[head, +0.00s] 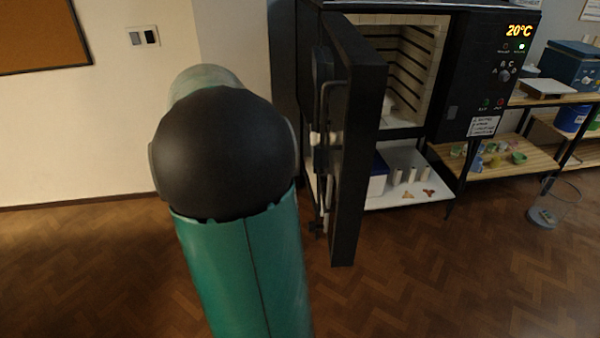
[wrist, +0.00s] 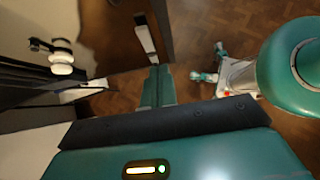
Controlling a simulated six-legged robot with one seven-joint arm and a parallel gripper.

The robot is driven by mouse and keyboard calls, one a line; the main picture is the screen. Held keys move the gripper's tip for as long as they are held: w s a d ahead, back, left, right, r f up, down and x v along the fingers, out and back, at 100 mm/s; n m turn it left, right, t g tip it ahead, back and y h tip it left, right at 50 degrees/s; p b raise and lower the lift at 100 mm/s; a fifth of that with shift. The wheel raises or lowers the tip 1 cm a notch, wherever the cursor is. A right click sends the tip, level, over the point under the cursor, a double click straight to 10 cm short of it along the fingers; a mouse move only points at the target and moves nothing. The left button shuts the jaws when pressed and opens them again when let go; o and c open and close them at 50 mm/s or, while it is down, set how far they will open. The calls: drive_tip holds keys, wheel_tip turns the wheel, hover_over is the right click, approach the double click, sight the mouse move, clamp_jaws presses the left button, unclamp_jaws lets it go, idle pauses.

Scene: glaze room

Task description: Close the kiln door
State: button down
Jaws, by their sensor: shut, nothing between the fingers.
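The black kiln (head: 478,75) stands at the upper right of the head view. Its thick black door (head: 358,150) stands wide open, swung out towards me, and the pale brick chamber (head: 412,60) shows. A bent metal handle (head: 326,105) and pale fittings are on the door's left-hand face. My gripper is hidden in the head view behind my arm, left of the door. In the wrist view my gripper (wrist: 158,72) has its green fingers together, empty. A white round fitting (wrist: 61,62) on a dark part shows at left; I cannot tell whether the fingers touch anything.
Under the kiln a white shelf (head: 432,196) holds a box, pale posts and small pieces. Wooden shelves (head: 535,158) with small pots stand at right, with a wire bin (head: 553,205) on the floor. The wooden floor (head: 420,285) in front is clear.

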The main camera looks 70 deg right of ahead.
drive_tip(key=s+d, duration=0.1)
approach(340, 189)
drive_tip(key=shift+w+x, duration=0.15)
drive_tip(key=shift+x, duration=1.4)
drive_tip(key=shift+w+x, duration=0.15)
drive_tip(key=shift+x, duration=1.45)
drive_tip(key=shift+s+d+f, duration=0.1)
drive_tip(key=shift+d+f, duration=0.05)
drive_tip(key=shift+d, duration=0.05)
